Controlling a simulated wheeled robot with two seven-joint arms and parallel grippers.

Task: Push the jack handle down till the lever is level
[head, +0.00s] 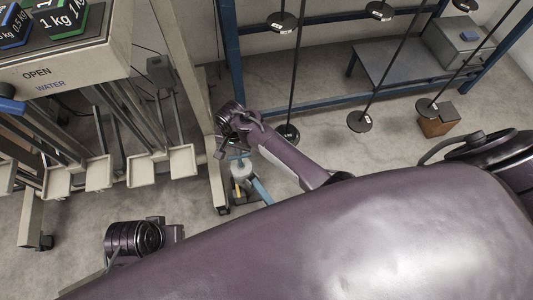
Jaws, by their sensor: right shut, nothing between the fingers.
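A small jack stands on the floor below the middle of the head view, with a pale rounded body (241,168) and a blue bar (262,192) slanting down to the right. Its lower part is partly hidden by my purple body, and I cannot tell the handle's full length or the lever's angle. My right gripper (230,153) is shut and empty, at the top of the jack. I cannot tell whether it touches the handle. My left arm shows only as a dark purple joint at the lower left; its gripper is out of view.
A beige frame with an upright post (214,165) stands close left of the jack. Pale pedal-like plates (162,167) hang farther left. A blue rack (330,102) with hanging rods and dark discs stands behind. A brown block (437,124) lies on the floor at right.

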